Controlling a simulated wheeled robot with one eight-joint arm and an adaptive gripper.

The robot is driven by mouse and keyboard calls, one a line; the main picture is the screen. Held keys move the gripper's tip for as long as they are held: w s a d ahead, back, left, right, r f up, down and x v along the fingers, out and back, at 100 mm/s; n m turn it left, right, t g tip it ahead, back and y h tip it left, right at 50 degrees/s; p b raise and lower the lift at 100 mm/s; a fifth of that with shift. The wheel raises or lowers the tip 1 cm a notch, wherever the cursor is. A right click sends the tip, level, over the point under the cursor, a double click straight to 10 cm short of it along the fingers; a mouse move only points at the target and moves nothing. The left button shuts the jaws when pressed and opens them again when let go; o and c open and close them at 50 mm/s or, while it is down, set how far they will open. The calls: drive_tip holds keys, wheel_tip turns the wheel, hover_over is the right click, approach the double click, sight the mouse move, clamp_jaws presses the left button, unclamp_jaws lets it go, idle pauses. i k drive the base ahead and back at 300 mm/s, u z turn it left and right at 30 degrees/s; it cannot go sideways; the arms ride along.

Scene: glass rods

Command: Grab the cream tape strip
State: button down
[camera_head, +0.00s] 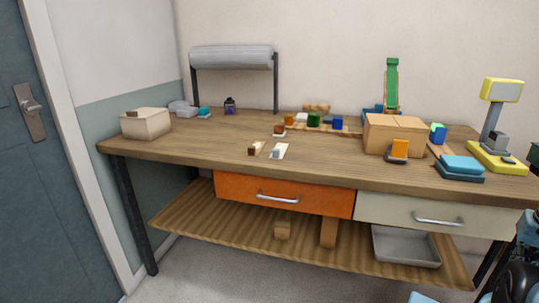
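Two small pale strips lie near the front middle of the wooden workbench. One is a cream or tan strip (259,146) with a small dark brown block (251,151) at its near end. The other is a whiter strip (283,148) just to its right, with a small grey block (275,153) on its near part. They are too small to tell for certain which is the cream tape strip. My gripper cannot be made out; only dark and blue parts, probably of my own body, show at the lower right edge.
The workbench (190,152) has open room left of the strips. A cardboard box (394,123), blue stack (461,163) and yellow scale (497,160) stand right. Small blocks, including a green one (313,120), lie behind. A cream box (146,123) stands left. An orange drawer (240,187) is below.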

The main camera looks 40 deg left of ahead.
sight(278, 150)
drive_tip(key=u, duration=1.95)
